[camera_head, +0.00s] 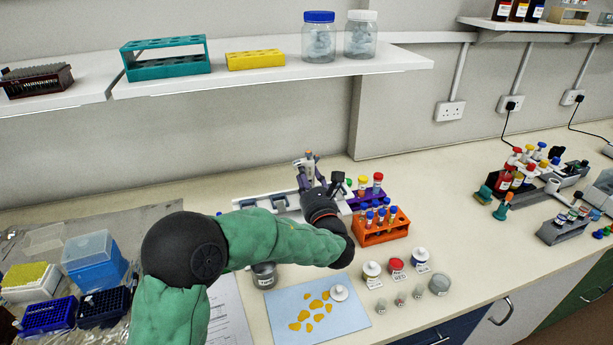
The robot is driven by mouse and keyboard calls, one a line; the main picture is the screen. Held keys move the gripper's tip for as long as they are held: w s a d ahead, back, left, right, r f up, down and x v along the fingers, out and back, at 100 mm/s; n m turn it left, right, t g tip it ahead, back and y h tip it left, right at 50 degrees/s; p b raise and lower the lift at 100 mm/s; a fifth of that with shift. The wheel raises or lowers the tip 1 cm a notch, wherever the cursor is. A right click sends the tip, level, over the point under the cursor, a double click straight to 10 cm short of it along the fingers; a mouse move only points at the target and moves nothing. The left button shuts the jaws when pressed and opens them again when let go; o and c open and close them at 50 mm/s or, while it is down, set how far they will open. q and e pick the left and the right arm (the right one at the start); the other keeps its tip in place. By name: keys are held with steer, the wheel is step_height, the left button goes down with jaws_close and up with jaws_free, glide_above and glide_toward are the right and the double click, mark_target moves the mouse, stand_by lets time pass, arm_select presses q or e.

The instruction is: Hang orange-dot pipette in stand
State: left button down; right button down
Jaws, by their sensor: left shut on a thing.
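My left gripper (319,186) reaches in from the left over the back of the bench, its green arm in front of much of the scene. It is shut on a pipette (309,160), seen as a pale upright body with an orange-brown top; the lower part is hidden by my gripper. I cannot make out an orange dot. A low white and grey piece (272,201), possibly the stand, lies along the back of the bench beside the gripper, partly hidden. I cannot tell whether the pipette touches it. My right gripper is not in view.
An orange rack (381,237) of capped tubes stands right of my wrist, with a purple rack (370,197) behind. A blue mat (345,318) with orange pieces, a metal cup (264,275) and small jars are in front. A shelf (405,61) overhangs the back.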

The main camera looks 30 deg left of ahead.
arm_select(q)
steer(key=shift+f+b, duration=0.45)
steer(key=shift+f, duration=0.05)
steer(key=c, duration=0.6)
jaws_free()
steer(key=v, duration=1.2)
